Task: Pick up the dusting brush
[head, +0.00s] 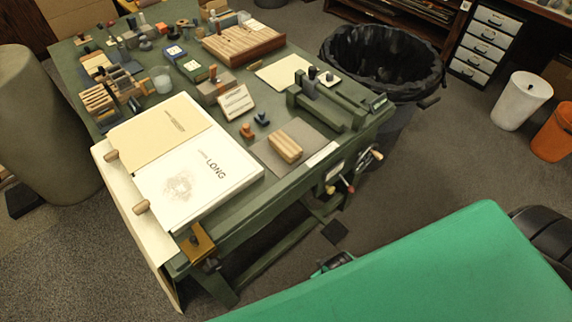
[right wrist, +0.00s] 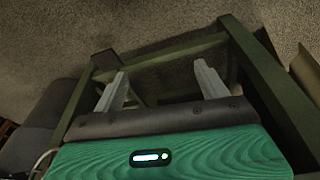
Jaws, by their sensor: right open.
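No dusting brush can be made out with certainty. A tan, ridged wooden block (head: 285,147) lies on a grey mat (head: 262,157) near the right front of the green table; I cannot tell whether it has bristles. My right gripper (right wrist: 160,85) shows in the right wrist view with its two pale fingers wide apart and nothing between them. It is low beside the table's green frame (right wrist: 245,45), with carpet beyond. My left gripper is not in view.
The green table (head: 222,215) holds an open book (head: 195,165), small stamps, a slatted wooden rack (head: 243,44) and several blocks. Wooden-handled tools (head: 376,155) stick out from its right side. A black-lined bin (head: 385,60) stands at its far right.

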